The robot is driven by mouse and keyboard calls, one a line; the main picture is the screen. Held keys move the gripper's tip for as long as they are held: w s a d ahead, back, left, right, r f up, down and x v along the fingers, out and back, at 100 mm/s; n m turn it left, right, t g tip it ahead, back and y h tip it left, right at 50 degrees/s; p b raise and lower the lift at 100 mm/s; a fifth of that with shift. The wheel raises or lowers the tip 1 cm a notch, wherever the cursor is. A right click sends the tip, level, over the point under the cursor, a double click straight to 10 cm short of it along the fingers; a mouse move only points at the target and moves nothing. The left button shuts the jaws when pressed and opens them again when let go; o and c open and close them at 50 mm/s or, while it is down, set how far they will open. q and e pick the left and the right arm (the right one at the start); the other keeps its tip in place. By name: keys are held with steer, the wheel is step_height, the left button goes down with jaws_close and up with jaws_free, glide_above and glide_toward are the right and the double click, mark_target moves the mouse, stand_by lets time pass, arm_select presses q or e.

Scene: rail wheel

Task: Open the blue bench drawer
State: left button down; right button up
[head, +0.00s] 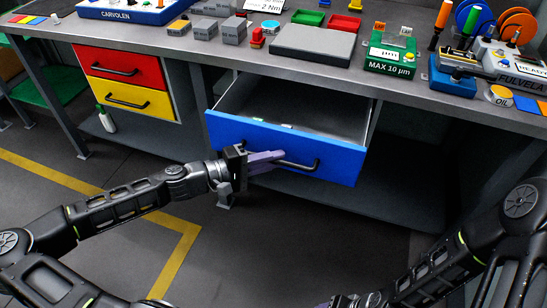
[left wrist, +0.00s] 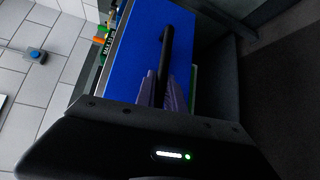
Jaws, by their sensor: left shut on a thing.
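The blue bench drawer (head: 331,152) is pulled out from under the workbench, and its grey inside shows from above. Its black bar handle (head: 304,166) runs across the blue front. My left gripper (head: 279,156) is shut on this handle near its left part. In the left wrist view the purple fingers (left wrist: 165,90) close around the black handle (left wrist: 167,45) in front of the blue drawer front (left wrist: 140,50). My right arm shows at the lower right of the head view. A bit of purple finger (head: 322,305) is at the bottom edge, mostly cut off.
A red drawer (head: 100,62) and a yellow drawer (head: 150,101), both shut, are to the left. The bench top (head: 210,52) holds grey blocks, trays and a green gauge box (head: 392,55). The floor in front is clear.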

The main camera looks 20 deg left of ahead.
arm_select(q)
steer(key=c, duration=1.7)
jaws_free()
steer(key=v, duration=0.7)
steer(key=shift+s+a, duration=0.25)
steer(key=shift+a, duration=0.05)
steer(key=shift+r, duration=0.1)
